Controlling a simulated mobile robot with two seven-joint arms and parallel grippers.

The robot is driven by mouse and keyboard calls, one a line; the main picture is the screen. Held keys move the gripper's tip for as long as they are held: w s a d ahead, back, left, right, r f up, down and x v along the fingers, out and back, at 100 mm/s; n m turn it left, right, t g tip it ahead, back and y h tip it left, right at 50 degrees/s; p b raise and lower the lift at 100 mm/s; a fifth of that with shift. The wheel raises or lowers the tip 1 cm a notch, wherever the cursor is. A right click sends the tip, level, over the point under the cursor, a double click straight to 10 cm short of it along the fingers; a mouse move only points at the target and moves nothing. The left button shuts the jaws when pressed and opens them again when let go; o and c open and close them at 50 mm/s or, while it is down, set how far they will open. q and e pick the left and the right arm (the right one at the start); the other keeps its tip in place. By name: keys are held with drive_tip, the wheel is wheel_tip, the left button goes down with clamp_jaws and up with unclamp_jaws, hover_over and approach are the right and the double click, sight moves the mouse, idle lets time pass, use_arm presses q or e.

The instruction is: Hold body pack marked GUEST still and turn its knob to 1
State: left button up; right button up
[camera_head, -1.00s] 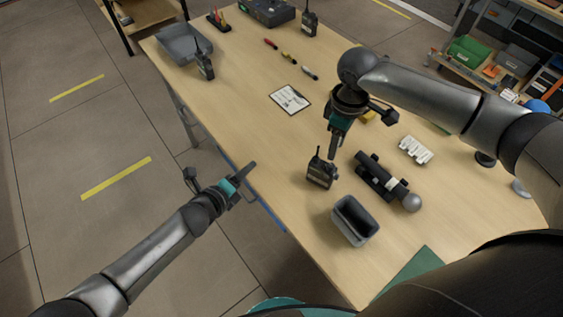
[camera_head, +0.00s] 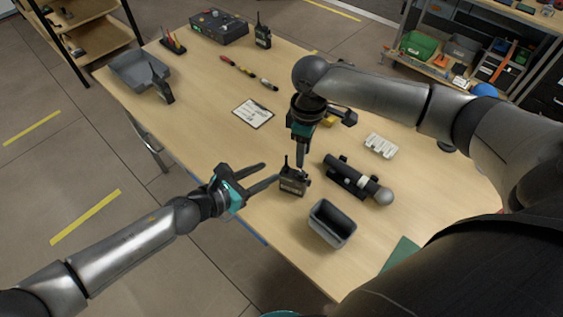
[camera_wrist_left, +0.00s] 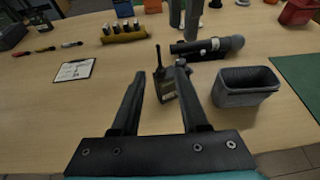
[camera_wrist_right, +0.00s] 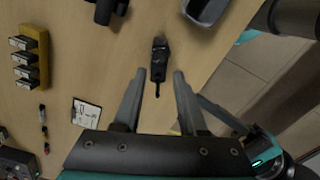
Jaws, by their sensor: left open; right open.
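A small black body pack (camera_head: 293,181) with a stub antenna stands on the table in front of me. Its label is too small to read in the head view. My left gripper (camera_head: 272,178) is open, its fingers pointing at the pack from the left. In the left wrist view the pack (camera_wrist_left: 163,88) shows just beyond and between the open fingers (camera_wrist_left: 158,75). My right gripper (camera_head: 301,165) is above the pack, pointing down. In the right wrist view its open fingers (camera_wrist_right: 158,80) have the pack (camera_wrist_right: 159,60) between and below them. The knob cannot be made out.
A grey bin (camera_head: 332,223) stands nearer me, and a black microphone (camera_head: 357,180) lies right of the pack. Two more body packs stand farther off (camera_head: 161,82) (camera_head: 263,32). A clipboard (camera_head: 253,112) lies beyond, with clear table around it.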

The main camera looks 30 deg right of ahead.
sight(286, 167)
use_arm(q)
drive_tip(key=shift+x, duration=4.35)
clamp_jaws()
